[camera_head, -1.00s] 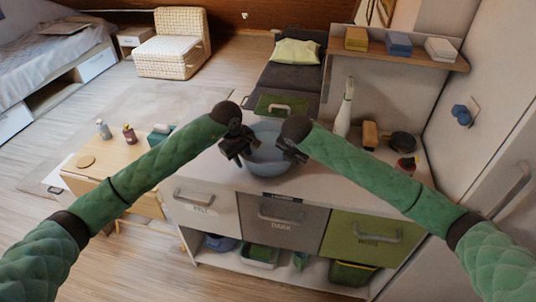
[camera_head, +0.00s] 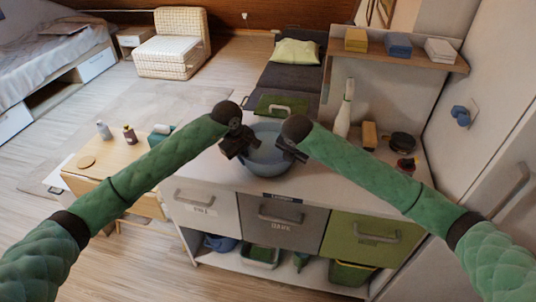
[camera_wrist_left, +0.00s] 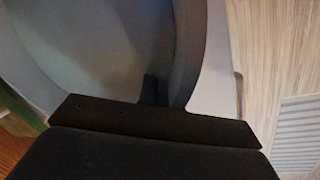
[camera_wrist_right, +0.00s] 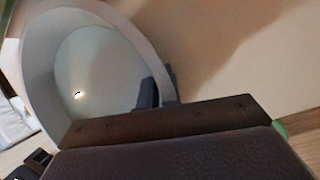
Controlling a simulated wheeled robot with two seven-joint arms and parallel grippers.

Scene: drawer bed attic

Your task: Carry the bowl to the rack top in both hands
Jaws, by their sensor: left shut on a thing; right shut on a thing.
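The blue-grey bowl (camera_head: 266,172) is between my two grippers, over the front of the white rack top (camera_head: 325,186). My left gripper (camera_head: 248,148) is shut on the bowl's left rim. My right gripper (camera_head: 290,150) is shut on its right rim. The bowl's wall also shows in the left wrist view (camera_wrist_left: 95,45) and the right wrist view (camera_wrist_right: 45,50), with a dark finger inside it in each. The bowl looks about level. I cannot tell whether its base touches the top.
A white bottle (camera_head: 344,112), a tan block (camera_head: 369,135), a dark pan (camera_head: 402,143) and a small red-and-dark item (camera_head: 406,165) stand at the top's back right. A wall shelf (camera_head: 400,58) holds three boxes. A wooden table (camera_head: 117,172) with bottles stands left.

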